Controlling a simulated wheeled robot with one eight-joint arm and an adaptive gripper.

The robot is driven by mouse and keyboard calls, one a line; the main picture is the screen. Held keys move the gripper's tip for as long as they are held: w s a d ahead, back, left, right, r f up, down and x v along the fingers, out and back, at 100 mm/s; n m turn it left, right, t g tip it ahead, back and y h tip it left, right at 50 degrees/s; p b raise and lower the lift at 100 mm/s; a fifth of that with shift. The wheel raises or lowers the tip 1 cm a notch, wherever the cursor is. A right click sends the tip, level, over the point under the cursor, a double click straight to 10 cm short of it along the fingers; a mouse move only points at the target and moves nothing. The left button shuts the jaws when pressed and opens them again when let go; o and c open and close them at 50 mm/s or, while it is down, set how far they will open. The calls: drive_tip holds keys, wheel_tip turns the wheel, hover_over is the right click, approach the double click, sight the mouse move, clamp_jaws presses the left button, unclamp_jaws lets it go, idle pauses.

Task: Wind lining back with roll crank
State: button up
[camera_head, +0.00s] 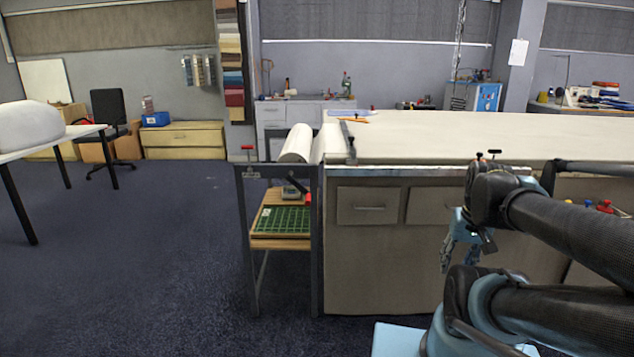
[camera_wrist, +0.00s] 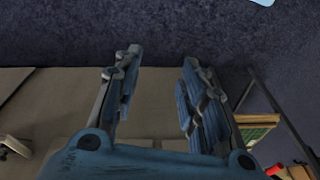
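The white lining roll (camera_head: 297,143) lies in a dark metal stand (camera_head: 243,215) at the left end of the long table. A strip of white lining (camera_head: 331,140) runs from the roll towards the table top. A dark crank arm with a red knob (camera_head: 308,198) hangs below the near end of the roll. A red knob also shows at the lower right of the wrist view (camera_wrist: 273,169). My gripper (camera_head: 458,250) hangs in front of the cabinet, well right of the crank. Its fingers (camera_wrist: 160,90) are apart, with nothing between them.
The long cloth table (camera_head: 450,135) has cabinet drawers (camera_head: 368,206) below. A wooden shelf with a green gridded mat (camera_head: 282,220) sits inside the stand, with a small device above it. Another red-topped handle (camera_head: 247,149) stands at the stand's left corner. The floor (camera_head: 170,260) left of the stand is clear.

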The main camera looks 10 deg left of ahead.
drive_tip(key=w+a+r+g+y, duration=0.1)
drive_tip(key=w+a+r+y, duration=0.5)
drive_tip(key=w+a, duration=0.65)
drive_tip(key=w+a+f+n+g+y, duration=0.1)
drive_tip(key=w+a+g+y, duration=0.2)
drive_tip(key=w+a+y, duration=0.65)
drive_tip(key=w+a+f+n+g+y, duration=0.15)
drive_tip(key=w+a, duration=0.45)
drive_tip(key=w, duration=0.8)
drive_tip(key=s+a+r, duration=0.1)
drive_tip(key=s+a, duration=0.1)
drive_tip(key=a, duration=0.6)
drive_tip(key=s+a+r, duration=0.1)
drive_tip(key=s+a, duration=0.1)
drive_tip(key=a, duration=0.7)
drive_tip(key=shift+g+y, duration=0.4)
drive_tip(key=shift+g, duration=0.05)
drive_tip(key=shift+s+a, duration=0.1)
clamp_jaws()
unclamp_jaws()
